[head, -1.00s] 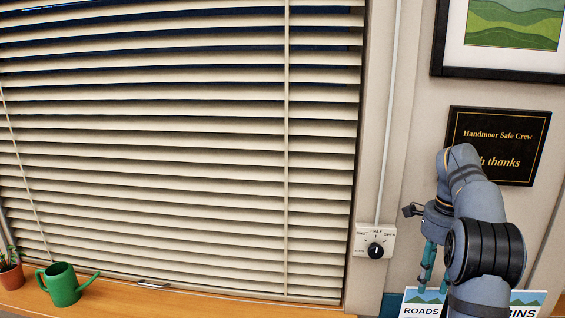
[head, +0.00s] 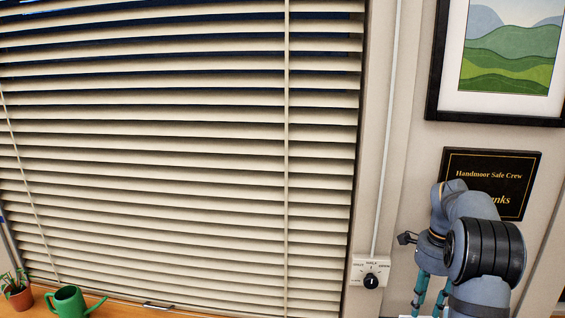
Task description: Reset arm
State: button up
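My gripper (head: 431,294) shows at the lower right in the head view, hanging below my grey-blue wrist. Its two teal fingers point down with a gap between them and nothing visible in it. The fingertips are near the bottom edge of the picture. A white wall control with a black dial (head: 371,282) is to the left of the gripper, apart from it. The dial's white mark points up, towards the middle label, HALF. The wide window blind (head: 180,160) is lowered, with dark gaps between its tilted slats.
A black plaque (head: 490,168) on the wall is partly hidden by my arm. A framed landscape picture (head: 510,50) hangs above it. A green watering can (head: 68,302) and a potted plant (head: 18,297) stand on the wooden sill at the lower left.

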notch_tip(320, 180, up, 4)
jog(key=p, duration=0.3)
jog(key=s+a+f+n+b, duration=0.5)
jog(key=s+a+n+b, duration=0.1)
jog(key=a+n, duration=0.3)
jog(key=shift+s+a+f+b, duration=0.2)
jog(key=shift+s+a+b, duration=0.1)
jog(key=shift+a+b, duration=0.5)
